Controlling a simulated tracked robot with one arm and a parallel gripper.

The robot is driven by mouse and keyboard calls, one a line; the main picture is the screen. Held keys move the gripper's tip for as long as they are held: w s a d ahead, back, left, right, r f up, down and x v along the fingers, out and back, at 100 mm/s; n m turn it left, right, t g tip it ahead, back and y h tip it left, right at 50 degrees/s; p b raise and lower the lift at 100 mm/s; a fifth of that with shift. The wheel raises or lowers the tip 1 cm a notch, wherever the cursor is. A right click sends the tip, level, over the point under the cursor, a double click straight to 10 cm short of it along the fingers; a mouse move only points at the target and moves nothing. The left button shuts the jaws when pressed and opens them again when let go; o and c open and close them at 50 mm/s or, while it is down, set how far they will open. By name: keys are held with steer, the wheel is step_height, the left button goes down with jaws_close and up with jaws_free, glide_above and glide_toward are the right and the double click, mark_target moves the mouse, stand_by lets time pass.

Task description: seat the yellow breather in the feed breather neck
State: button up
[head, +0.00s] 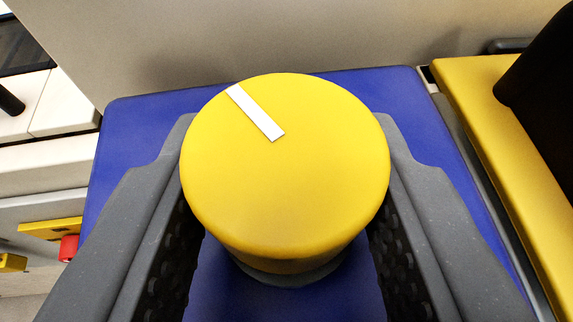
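The yellow breather (290,190) is a round cap with a white stripe across the upper left of its top. A thin grey rim shows under its near side. It fills the middle of the head view. My gripper (286,135) has one dark grey finger on each side of it, and the fingers look closed against its sides. The cap hides the contact faces. A blue surface (130,140) lies underneath; whether the breather rests on it or is held above it I cannot tell. I cannot make out the feed breather neck.
A pale wall (300,35) rises behind the blue surface. A yellow panel (480,85) with a black part (545,75) on it stands close on the right. At the left are pale blocks (65,105), a small red part (69,248) and yellow pieces (50,229).

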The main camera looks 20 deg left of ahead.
steer(key=shift+f, duration=0.55)
steer(key=shift+s+d+f+b, duration=0.15)
steer(key=shift+f+b, duration=0.2)
steer(key=shift+b, duration=0.3)
stand_by(0.5)
steer(key=shift+r, duration=0.15)
steer(key=shift+r, duration=0.6)
steer(key=shift+r, duration=0.1)
steer(key=shift+w+b, duration=0.2)
steer(key=shift+b, duration=0.55)
stand_by(1.2)
steer(key=shift+f, duration=0.45)
